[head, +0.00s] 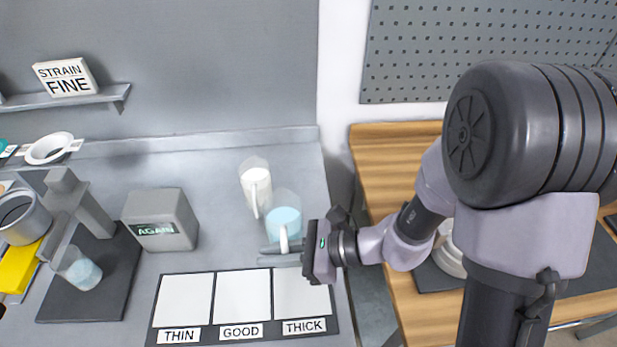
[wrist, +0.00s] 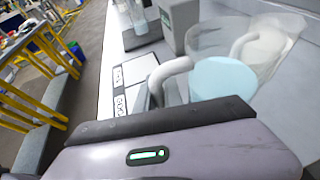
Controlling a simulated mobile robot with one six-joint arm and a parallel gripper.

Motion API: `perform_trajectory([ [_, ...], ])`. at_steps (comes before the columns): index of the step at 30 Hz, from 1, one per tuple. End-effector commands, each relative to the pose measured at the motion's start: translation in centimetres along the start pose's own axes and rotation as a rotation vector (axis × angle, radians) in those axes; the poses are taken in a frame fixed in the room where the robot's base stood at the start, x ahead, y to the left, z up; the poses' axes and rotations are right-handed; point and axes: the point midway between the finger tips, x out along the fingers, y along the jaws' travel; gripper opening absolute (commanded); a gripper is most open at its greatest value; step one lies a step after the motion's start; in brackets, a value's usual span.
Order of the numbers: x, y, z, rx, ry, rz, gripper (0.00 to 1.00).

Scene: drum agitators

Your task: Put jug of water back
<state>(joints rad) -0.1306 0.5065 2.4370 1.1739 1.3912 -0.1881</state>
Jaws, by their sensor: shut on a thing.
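The jug of water (head: 284,222) is a clear jug with light blue water and a white handle, upright near the right end of the grey counter. My gripper (head: 268,254) is in front of it with its fingers shut on the handle. In the wrist view the jug (wrist: 222,80) fills the right middle, and its pale handle points left. The fingertips are mostly hidden there by the gripper body. I cannot tell whether the jug's base touches the counter.
A second jug with white contents (head: 256,180) stands close behind. A THIN, GOOD, THICK card (head: 241,333) lies in front. Left are a grey AGAIN block (head: 160,212) and a dark stand (head: 95,268) with a small beaker (head: 80,270). A wooden table (head: 385,180) is right.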

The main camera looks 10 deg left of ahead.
Motion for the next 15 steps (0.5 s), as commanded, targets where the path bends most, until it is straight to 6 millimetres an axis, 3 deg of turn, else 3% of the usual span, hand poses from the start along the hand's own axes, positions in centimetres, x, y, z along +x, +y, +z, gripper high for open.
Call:
perform_trajectory([
  [5, 0.0, -0.6, -0.1, -0.002, -0.001, -0.001, 0.00],
  [15, -0.5, -7.5, -1.2, -0.004, -0.001, -0.003, 0.00],
])
